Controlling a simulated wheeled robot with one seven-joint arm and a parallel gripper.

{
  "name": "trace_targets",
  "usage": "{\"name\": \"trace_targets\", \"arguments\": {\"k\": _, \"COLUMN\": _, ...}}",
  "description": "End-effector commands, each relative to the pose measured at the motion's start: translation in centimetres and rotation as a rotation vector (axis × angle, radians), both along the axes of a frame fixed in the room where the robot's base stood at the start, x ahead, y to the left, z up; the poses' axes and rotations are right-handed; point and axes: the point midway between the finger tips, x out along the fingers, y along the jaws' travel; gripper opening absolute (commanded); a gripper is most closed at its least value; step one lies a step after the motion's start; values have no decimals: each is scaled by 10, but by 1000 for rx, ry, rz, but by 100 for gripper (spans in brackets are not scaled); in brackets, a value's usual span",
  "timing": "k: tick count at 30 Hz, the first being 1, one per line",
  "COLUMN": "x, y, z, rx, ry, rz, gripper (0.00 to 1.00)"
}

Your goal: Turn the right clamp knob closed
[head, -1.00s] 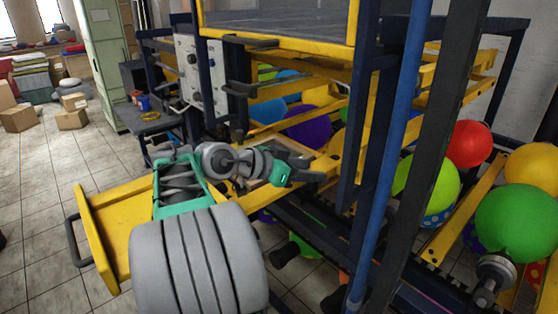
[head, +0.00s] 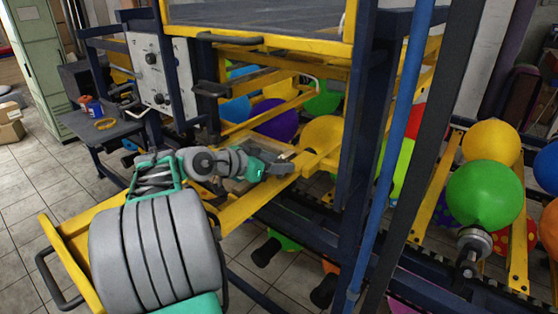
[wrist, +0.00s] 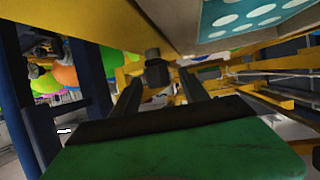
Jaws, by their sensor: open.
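My gripper (head: 287,158) is open in the head view, close beside the yellow frame beam (head: 245,208) under the machine. In the wrist view my two dark fingers stand apart (wrist: 162,84). A small dark knob (wrist: 157,70) shows ahead, in line with the gap between the fingers. It appears to sit on the yellow frame, just beyond or between the fingertips; contact cannot be told. I cannot make out this knob in the head view, where my gripper and the frame crowd it. How far the knob is turned cannot be seen.
A blue post (head: 395,150) and a dark post stand right of my gripper. A teal panel with white dots (wrist: 245,14) hangs close above in the wrist view. Balloons, such as a yellow one (head: 323,134), lie behind. A control panel (head: 150,68) stands left.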

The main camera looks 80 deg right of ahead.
Motion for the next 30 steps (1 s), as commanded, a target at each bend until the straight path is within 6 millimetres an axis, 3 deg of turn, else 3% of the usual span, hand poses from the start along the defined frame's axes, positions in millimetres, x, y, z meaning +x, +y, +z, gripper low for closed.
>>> {"name": "trace_targets", "arguments": {"k": 10, "x": -6, "y": -7, "z": -3, "rx": -1, "ry": -1, "rz": -3, "gripper": 51}}
{"name": "trace_targets", "arguments": {"k": 27, "x": -7, "y": -6, "z": -3, "rx": 0, "ry": 0, "rz": -4, "gripper": 4}}
{"name": "trace_targets", "arguments": {"k": 30, "x": -7, "y": -6, "z": -3, "rx": 0, "ry": 0, "rz": -4, "gripper": 0}}
